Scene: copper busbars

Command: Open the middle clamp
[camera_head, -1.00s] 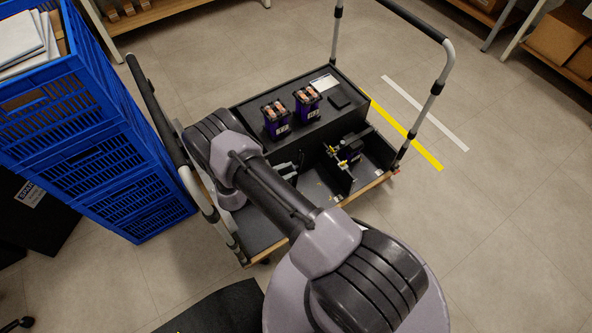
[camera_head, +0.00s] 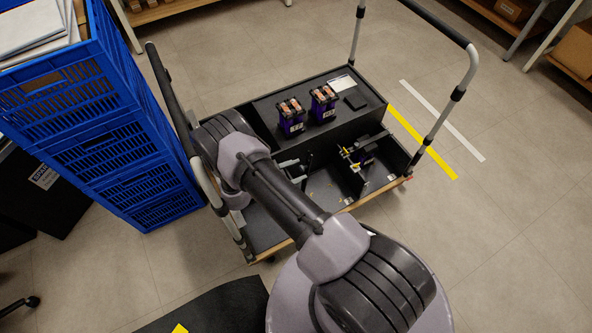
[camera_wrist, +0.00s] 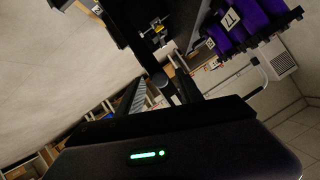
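A clamp with silver bars and yellow parts (camera_head: 350,162) stands in the front bay of the black cart fixture, beside a small purple block (camera_head: 365,158). It also shows in the wrist view (camera_wrist: 158,29), at the top. I cannot tell whether it is the middle clamp or whether it is open. Other grey metal parts (camera_head: 290,163) show left of it, partly behind my arm.
Two purple blocks with copper tops (camera_head: 291,118) (camera_head: 323,104) stand on the raised black deck (camera_head: 345,122). The cart has tall handles at the left (camera_head: 172,100) and right (camera_head: 440,115). Blue crates (camera_head: 120,150) are stacked left. Floor right of the cart is clear.

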